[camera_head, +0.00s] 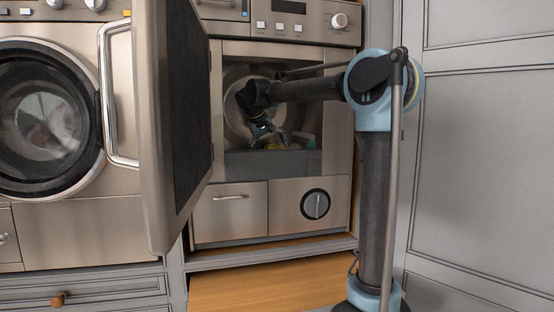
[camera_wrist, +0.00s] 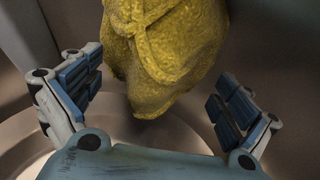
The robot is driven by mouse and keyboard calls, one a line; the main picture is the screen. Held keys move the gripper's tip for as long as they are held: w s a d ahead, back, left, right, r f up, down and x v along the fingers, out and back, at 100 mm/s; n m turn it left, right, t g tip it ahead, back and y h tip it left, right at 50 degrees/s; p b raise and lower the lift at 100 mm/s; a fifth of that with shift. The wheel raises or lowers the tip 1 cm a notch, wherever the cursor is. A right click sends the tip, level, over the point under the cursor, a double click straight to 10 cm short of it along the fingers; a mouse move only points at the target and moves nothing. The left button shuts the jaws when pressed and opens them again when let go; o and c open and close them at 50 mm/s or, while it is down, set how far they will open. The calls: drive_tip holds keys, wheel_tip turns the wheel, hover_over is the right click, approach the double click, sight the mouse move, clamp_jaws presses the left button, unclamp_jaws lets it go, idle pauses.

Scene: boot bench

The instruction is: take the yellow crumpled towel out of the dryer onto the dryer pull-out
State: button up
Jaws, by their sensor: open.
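The yellow crumpled towel (camera_wrist: 165,50) hangs large in the top middle of the wrist view, between and beyond the fingers. My gripper (camera_wrist: 158,92) is open, with one blue-padded finger on each side and a gap to the towel on both sides. In the head view my gripper (camera_head: 264,132) is inside the dryer (camera_head: 230,165). The wooden pull-out (camera_head: 265,290) extends below the dryer, and its visible part is bare.
The dryer door (camera_head: 178,110) stands open at the left of the opening. A washer (camera_head: 45,115) stands at the left. A grey panelled cupboard (camera_head: 490,160) closes off the right.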

drive_tip(key=shift+a, duration=0.25)
drive_tip(key=c, duration=1.6)
